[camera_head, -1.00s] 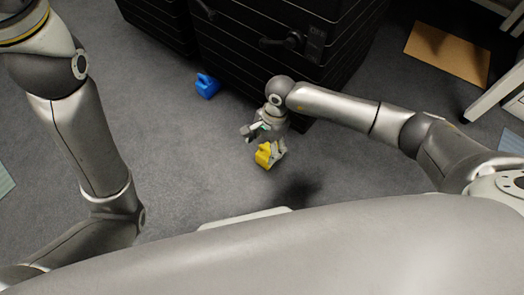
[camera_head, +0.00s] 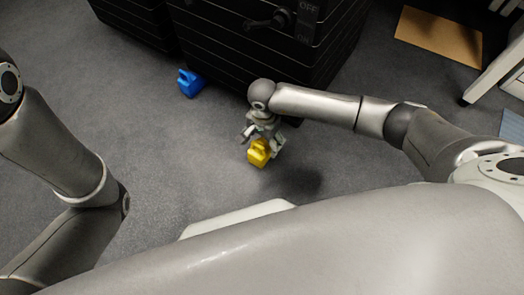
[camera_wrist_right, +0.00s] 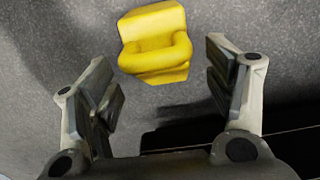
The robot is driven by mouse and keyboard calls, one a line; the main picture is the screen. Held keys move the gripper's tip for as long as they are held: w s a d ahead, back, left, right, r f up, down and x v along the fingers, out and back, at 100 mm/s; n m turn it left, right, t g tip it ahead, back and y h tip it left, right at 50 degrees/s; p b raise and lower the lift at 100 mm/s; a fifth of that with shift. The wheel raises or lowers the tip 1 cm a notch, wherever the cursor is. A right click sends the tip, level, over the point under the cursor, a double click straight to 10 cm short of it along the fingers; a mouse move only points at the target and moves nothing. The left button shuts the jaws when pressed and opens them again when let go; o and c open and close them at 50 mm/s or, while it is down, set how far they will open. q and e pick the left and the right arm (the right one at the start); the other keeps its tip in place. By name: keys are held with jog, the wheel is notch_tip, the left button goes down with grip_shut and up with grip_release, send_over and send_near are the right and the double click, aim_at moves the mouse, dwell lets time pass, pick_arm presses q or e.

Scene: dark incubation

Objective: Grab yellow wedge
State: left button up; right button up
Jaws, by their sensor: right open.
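The yellow wedge (camera_head: 258,153) lies on the grey carpet in the head view, just below my right gripper (camera_head: 262,138). In the right wrist view the yellow wedge (camera_wrist_right: 156,42) shows its raised handle-like loop and sits ahead of the fingertips, toward the top of the picture. My right gripper (camera_wrist_right: 165,88) is open, with one finger to each side and the space between them empty. The wedge looks apart from both fingers. My left arm shows at the left of the head view, but its gripper is out of the picture.
A blue wedge-like block (camera_head: 190,82) lies on the carpet beside a large black cabinet (camera_head: 270,60) with a handle and switch labels. A brown board (camera_head: 440,38) lies at the upper right, near white furniture legs (camera_head: 495,75). The carpet left of the yellow wedge is clear.

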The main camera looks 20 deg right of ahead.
jog(key=f+b, duration=0.3)
jog(key=f, duration=0.1)
jog(key=shift+s+a+f+b, duration=0.1)
jog(key=shift+a+f+b, duration=0.1)
jog(key=shift+f+b, duration=0.2)
jog(key=shift+r, duration=0.1)
jog(key=c, duration=1.3)
